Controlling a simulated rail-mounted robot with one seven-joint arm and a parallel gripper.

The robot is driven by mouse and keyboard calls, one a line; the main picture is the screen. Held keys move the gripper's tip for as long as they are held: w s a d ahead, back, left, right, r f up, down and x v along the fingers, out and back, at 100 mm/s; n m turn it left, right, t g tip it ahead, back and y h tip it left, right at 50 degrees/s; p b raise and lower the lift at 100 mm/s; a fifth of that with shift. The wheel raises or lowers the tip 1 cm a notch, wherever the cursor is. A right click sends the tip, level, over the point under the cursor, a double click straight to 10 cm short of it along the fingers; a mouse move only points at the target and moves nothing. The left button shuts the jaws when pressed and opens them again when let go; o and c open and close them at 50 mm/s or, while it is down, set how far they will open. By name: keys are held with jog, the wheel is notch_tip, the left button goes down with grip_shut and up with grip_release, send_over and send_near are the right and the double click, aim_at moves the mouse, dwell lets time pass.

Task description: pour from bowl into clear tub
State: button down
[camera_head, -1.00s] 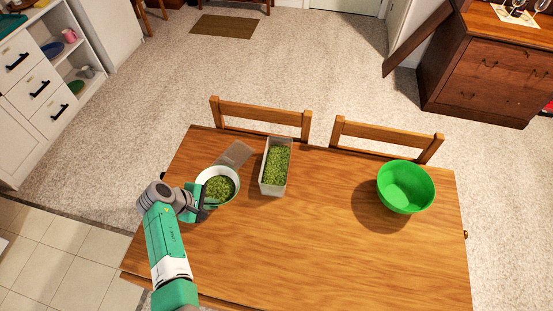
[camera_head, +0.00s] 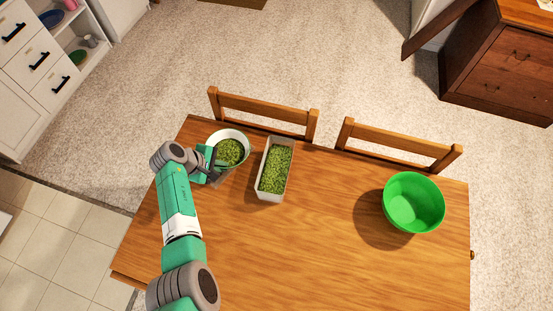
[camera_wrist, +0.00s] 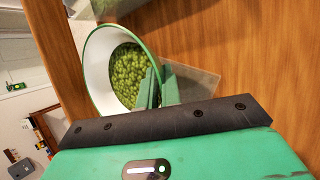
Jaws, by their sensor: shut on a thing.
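A white bowl (camera_head: 229,137) with a green rim holds many small round green pieces (camera_head: 230,152). It also shows in the wrist view (camera_wrist: 97,65). My gripper (camera_head: 214,166) is shut on the near side of the bowl's rim; its fingers reach into the bowl in the wrist view (camera_wrist: 158,88). The clear tub (camera_head: 270,197) stands upright just right of the bowl and is full of similar green pieces (camera_head: 275,168).
A large green bowl (camera_head: 414,203) stands at the table's right. A flat see-through pane (camera_wrist: 195,82) lies on the wooden table (camera_head: 310,240) near the bowl. Two chairs (camera_head: 265,105) (camera_head: 400,140) stand along the back edge. The table's middle and front are clear.

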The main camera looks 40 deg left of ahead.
jog(key=shift+w+d+r+m+g+y+p, duration=0.25)
jog(key=shift+w+d+r+g+y+p, duration=0.4)
jog(key=shift+p, duration=0.8)
jog(key=shift+w+d+r+m+g+y+p, duration=0.15)
jog(key=shift+w+d+r+m+y+p, duration=0.1)
jog(key=shift+d+r+y+p, duration=0.95)
jog(key=shift+w+d+r+m+g+y+p, duration=0.2)
jog(key=shift+w+d+r+g+y+p, duration=0.2)
jog(key=shift+d+r+y+p, duration=0.35)
jog(key=shift+w+d+r+m+g+y+p, duration=0.2)
jog(key=shift+w+d+r+g+y+p, duration=0.3)
jog(key=shift+p, duration=0.4)
jog(key=shift+w+d+r+g+y+b, duration=0.15)
jog(key=shift+d+r+g+y+b, duration=0.25)
jog(key=shift+y, duration=0.3)
jog(key=shift+w+d+f+m+y+b, duration=0.1)
jog(key=shift+d+f+m+y+b, duration=0.3)
jog(key=shift+b, duration=0.3)
jog(key=shift+a+r, duration=0.1)
jog(key=shift+r, duration=0.05)
